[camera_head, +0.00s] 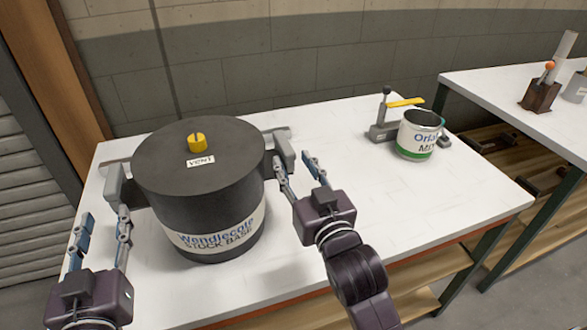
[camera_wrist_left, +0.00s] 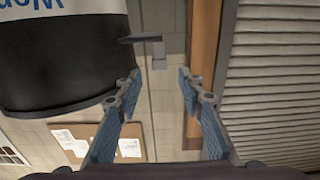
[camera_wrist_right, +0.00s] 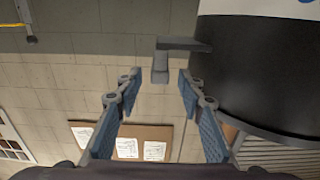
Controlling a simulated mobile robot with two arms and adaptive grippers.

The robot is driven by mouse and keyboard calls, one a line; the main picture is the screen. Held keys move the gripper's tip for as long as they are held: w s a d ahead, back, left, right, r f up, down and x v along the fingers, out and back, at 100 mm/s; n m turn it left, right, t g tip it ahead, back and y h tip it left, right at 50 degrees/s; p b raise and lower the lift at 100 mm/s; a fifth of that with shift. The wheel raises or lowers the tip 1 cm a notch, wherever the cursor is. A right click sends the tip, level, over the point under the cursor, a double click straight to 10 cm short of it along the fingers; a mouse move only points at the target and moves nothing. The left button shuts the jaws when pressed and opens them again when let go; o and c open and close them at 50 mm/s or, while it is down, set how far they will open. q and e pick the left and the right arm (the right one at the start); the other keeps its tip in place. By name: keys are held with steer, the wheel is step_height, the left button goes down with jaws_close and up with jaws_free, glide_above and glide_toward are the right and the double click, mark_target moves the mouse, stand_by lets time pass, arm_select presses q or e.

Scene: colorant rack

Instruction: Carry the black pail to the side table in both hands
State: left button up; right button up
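The black pail (camera_head: 200,180) stands upright on a white worktop (camera_head: 330,240). It has a yellow vent knob (camera_head: 197,142) and a white label around its lower body. Grey handles stick out at its left (camera_head: 116,184) and right (camera_head: 284,154). My left gripper (camera_head: 102,225) is open and empty at the pail's left; in the left wrist view the left handle (camera_wrist_left: 157,50) lies ahead, between the fingers' lines. My right gripper (camera_head: 298,168) is open at the pail's right; the right handle (camera_wrist_right: 160,65) shows ahead between its fingers. I see no finger closed on either handle.
A white and green can (camera_head: 414,140) and a small clamp-like device with a yellow lever (camera_head: 405,102) stand at the worktop's back right. The worktop's middle right is clear.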

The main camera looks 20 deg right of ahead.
steer(key=shift+s, duration=2.45)
